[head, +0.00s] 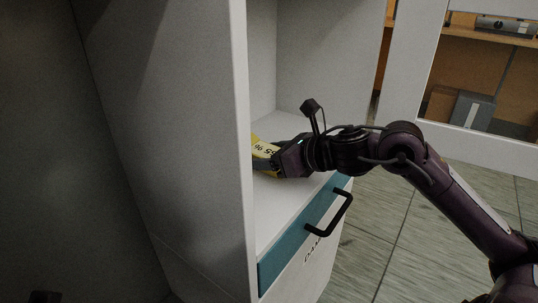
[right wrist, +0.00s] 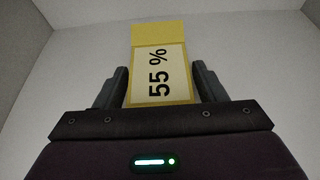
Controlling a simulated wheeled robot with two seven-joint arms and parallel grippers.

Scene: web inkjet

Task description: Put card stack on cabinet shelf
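The card stack is a yellow block with a pale face marked "55 %". It shows in the right wrist view (right wrist: 160,75) and, partly hidden by the cabinet's side wall, in the head view (head: 265,148). My right gripper (right wrist: 160,88) has its two fingers on either side of the card stack, closed to about its width, and holds it inside the cabinet. In the head view the right gripper (head: 272,156) is low over the white cabinet shelf (head: 270,218). Whether the stack touches the shelf is hard to tell.
The cabinet's tall side wall (head: 185,130) stands left of the opening. Below the shelf is a teal-edged drawer front with a black handle (head: 332,218). A white-framed unit (head: 425,100) with boxes stands behind at right. Tiled floor is open at lower right.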

